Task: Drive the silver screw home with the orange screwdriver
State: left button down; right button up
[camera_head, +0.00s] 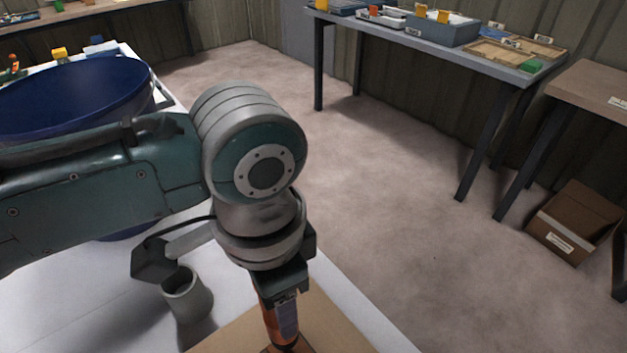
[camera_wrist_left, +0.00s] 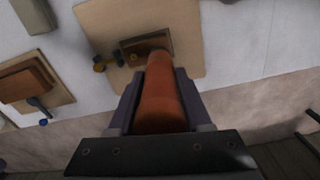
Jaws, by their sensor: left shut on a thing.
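My left gripper (camera_head: 279,300) is shut on the orange screwdriver (camera_head: 271,323) and holds it upright by its handle, low over a tan board (camera_head: 232,334). In the left wrist view the gripper (camera_wrist_left: 160,88) has the orange handle (camera_wrist_left: 160,98) between its fingers. The far end of the handle reaches a brown block (camera_wrist_left: 140,44) on the tan board (camera_wrist_left: 182,18). The handle hides the screwdriver's tip and part of the block. I cannot make out the silver screw in either view. My right gripper is not in view.
A grey cup (camera_head: 187,297) stands on the white table (camera_head: 60,310) left of the board. A large blue bowl (camera_head: 75,98) is behind my arm. Small blue and brass-coloured parts lie beside the block. Another brown block (camera_wrist_left: 28,80) lies left in the wrist view.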

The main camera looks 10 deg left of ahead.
pick_arm(q)
jog(key=shift+r+p, duration=0.1)
jog(key=shift+p, duration=0.2)
dwell(0.4)
jog(key=shift+f+p, duration=0.35)
jog(key=shift+f, duration=0.7)
dwell(3.9)
notch_tip(320, 180, up, 7)
jog(key=p, duration=0.8)
jog(key=shift+r, duration=0.1)
